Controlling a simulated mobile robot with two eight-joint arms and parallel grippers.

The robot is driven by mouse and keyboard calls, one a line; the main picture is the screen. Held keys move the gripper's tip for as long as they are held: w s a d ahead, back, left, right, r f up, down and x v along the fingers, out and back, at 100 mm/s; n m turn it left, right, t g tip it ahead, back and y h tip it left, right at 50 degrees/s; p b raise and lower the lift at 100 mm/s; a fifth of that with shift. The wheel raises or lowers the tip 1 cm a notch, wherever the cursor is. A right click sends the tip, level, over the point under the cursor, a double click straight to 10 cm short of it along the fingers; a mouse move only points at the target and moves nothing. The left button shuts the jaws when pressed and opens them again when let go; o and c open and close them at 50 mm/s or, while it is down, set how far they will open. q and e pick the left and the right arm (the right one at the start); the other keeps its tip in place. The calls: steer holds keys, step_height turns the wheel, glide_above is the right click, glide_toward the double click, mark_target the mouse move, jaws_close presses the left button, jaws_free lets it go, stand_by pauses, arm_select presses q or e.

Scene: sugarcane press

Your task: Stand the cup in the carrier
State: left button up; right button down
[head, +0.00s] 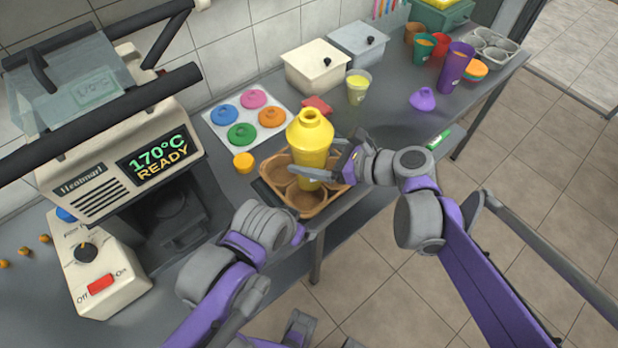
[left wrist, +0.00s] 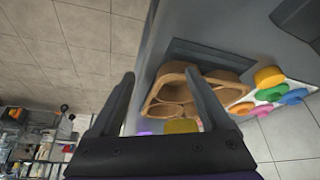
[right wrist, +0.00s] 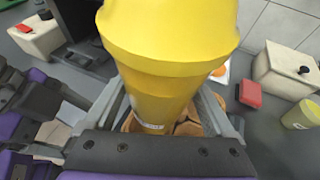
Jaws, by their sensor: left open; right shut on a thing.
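The yellow cup (head: 311,140), with a yellow domed lid, stands upright in my right gripper (head: 322,172) in the head view. It fills the middle of the right wrist view (right wrist: 165,75), between the two fingers. The brown carrier (head: 305,203) with several round wells lies on the counter below the cup. The cup's lower end is over or in the carrier; I cannot tell whether it touches a well floor. The carrier also shows in the left wrist view (left wrist: 168,88). My left gripper (left wrist: 155,85) is open and empty, short of the carrier.
A sheet of coloured lids (head: 262,118) lies behind the carrier, with an orange lid (head: 243,162) beside it. The press (head: 110,170) is at left.

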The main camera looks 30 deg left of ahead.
mark_target(306, 182)
steer(key=shift+s+a+f, duration=0.15)
steer(key=shift+s+a, duration=0.15)
steer(key=shift+s, duration=0.05)
step_height(306, 182, down, 9)
steer(key=shift+f+b, duration=0.15)
steer(key=shift+b, duration=0.3)
steer(key=shift+f, duration=0.1)
jaws_free()
steer(key=shift+f, duration=0.1)
steer(key=shift+d+r, duration=0.25)
steer(key=shift+r, duration=0.05)
steer(key=v, duration=1.1)
steer(key=shift+d, duration=0.25)
steer(key=shift+w, duration=0.15)
